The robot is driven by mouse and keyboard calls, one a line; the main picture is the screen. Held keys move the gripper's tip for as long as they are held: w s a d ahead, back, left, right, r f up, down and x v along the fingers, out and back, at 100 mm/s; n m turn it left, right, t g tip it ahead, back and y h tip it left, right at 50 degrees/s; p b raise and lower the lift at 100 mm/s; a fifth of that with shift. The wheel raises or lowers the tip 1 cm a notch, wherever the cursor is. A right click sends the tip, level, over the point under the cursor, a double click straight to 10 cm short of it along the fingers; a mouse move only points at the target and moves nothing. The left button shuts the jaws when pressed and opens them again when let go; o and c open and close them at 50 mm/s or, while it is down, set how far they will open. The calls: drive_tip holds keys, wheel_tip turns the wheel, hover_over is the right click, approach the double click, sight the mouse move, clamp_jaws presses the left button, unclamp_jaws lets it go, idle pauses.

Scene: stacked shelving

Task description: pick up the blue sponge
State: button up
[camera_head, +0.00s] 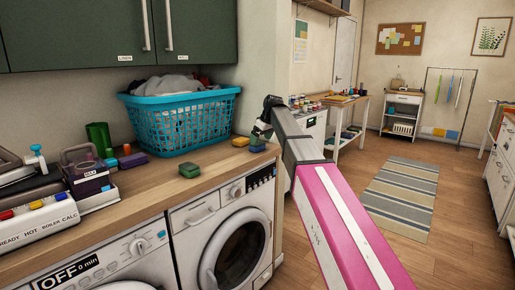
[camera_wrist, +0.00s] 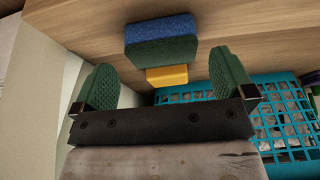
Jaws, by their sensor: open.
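The blue sponge (camera_wrist: 160,30), with a dark green layer along one side, lies on the wooden counter in the wrist view. It also shows small near the counter's right end in the head view (camera_head: 257,148). My gripper (camera_wrist: 163,62) is open, with its two green ridged fingers apart and nothing between them. In the wrist view the sponge lies beyond the fingertips, roughly centred between them. In the head view my gripper (camera_head: 262,129) is just above the sponge, and I cannot tell whether it touches it.
A yellow sponge (camera_head: 241,142) lies close beside the blue one. A turquoise laundry basket (camera_head: 180,128) stands to the left. A green sponge (camera_head: 189,169) and a purple one (camera_head: 132,160) lie further left. The counter between them is clear.

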sight(258, 143)
drive_tip(key=x, duration=0.4)
drive_tip(key=shift+w+a, duration=0.1)
drive_tip(key=shift+a, duration=0.25)
drive_tip(key=c, duration=0.8)
drive_tip(key=shift+r, duration=0.1)
wheel_tip(258, 143, up, 4)
drive_tip(key=shift+r, duration=0.15)
drive_tip(key=s+a+r, duration=0.6)
drive_tip(key=s+a, duration=0.1)
drive_tip(key=a, duration=0.2)
drive_tip(key=shift+a+r, duration=0.2)
drive_tip(key=shift+r, duration=0.05)
